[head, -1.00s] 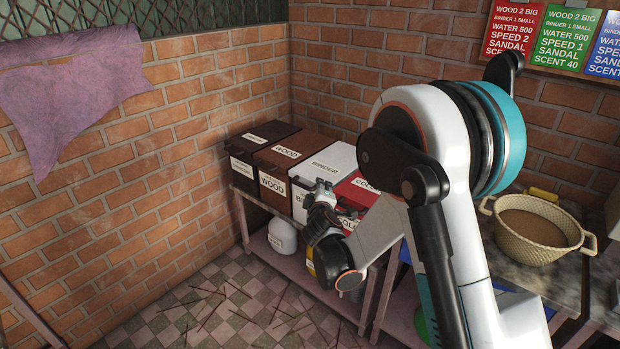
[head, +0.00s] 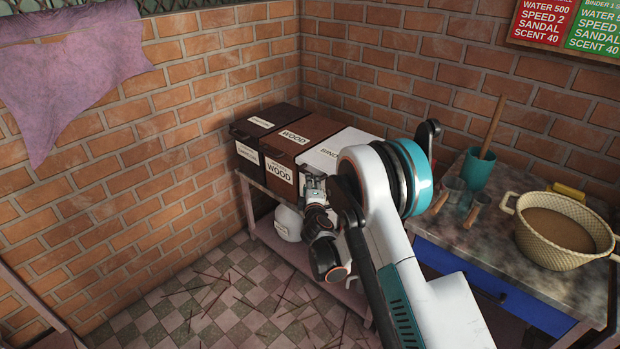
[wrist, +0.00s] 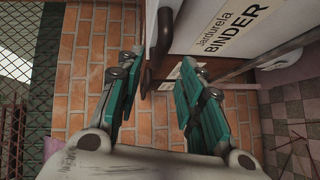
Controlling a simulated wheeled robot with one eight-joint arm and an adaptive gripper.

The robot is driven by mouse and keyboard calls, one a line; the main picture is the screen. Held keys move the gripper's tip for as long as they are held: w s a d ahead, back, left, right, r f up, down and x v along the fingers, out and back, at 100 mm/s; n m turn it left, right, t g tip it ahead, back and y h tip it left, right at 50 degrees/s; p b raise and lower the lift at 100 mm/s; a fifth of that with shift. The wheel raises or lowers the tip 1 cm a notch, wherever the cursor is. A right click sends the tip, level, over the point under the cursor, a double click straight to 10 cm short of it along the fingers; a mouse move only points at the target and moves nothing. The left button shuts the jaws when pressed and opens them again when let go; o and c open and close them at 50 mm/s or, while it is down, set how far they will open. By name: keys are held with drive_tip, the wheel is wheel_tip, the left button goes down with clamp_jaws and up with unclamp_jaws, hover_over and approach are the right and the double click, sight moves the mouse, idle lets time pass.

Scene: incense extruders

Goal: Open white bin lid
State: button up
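The white bin (head: 318,160), labelled BINDER, stands in a row on a low shelf. Its lid (head: 349,141) lies shut, and my arm hides its right part. My gripper (head: 315,184) is in front of the bin's front face, near its left side. In the wrist view the white bin (wrist: 222,22) fills the upper right. My gripper (wrist: 162,68) has its two teal fingers spread apart with nothing held between them. A dark curved handle (wrist: 166,48) shows just beyond the gap between the fingertips; I cannot tell which bin it belongs to.
The brown WOOD bin (head: 279,156) and a darker bin (head: 248,136) stand left of the white one. A white container (head: 288,223) is under the shelf. A worktop at right holds a basket (head: 556,236) and a teal cup (head: 477,170). Sticks litter the checkered floor.

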drive_tip(key=w, duration=0.2)
drive_tip(key=w+b, duration=0.1)
drive_tip(key=w, duration=0.2)
drive_tip(key=w+a+f+b, duration=0.1)
drive_tip(key=w, duration=0.1)
drive_tip(key=shift+w, duration=0.4)
drive_tip(key=shift+s, duration=0.1)
clamp_jaws()
